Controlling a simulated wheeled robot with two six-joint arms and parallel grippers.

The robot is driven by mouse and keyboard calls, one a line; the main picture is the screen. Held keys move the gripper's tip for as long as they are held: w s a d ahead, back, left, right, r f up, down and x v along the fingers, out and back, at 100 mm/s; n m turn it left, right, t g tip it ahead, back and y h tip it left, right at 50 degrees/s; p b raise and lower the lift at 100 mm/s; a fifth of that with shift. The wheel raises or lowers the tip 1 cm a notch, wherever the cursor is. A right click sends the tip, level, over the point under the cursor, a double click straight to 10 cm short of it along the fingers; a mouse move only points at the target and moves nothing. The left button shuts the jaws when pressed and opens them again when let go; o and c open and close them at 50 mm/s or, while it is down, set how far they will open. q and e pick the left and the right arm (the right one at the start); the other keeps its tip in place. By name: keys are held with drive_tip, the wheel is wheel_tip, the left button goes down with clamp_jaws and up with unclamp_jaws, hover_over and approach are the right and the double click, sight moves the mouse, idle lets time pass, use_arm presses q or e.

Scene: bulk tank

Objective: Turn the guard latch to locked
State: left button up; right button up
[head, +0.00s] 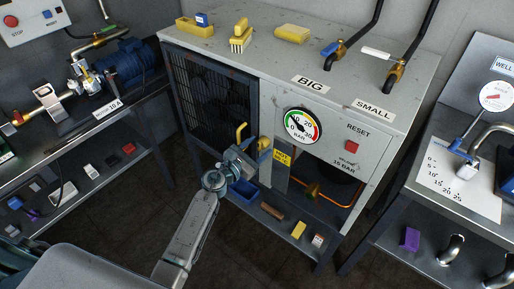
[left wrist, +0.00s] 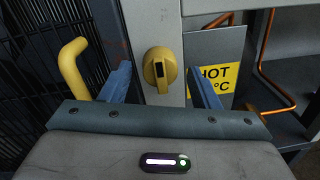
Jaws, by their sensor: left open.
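The guard latch (left wrist: 160,70) is a yellow knob with a dark slot mark, on the grey post beside the black mesh guard (head: 210,95). Its raised grip stands about upright in the left wrist view. It also shows in the head view (head: 265,144), partly behind my gripper. My left gripper (left wrist: 162,84) is open, its two blue fingers apart on either side of the knob in the picture. I cannot tell whether they touch it; no grip shows. A yellow bent handle (left wrist: 75,68) is on the guard, left of the knob. My right gripper is not in view.
A yellow HOT sign (head: 282,157) and an orange pipe (left wrist: 266,55) are right of the latch. A gauge (head: 300,126) and red reset button (head: 351,146) are on the cabinet front. A low shelf holds a blue bin (head: 243,191) and small items.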

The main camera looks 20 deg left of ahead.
use_arm(q)
drive_tip(key=c, duration=1)
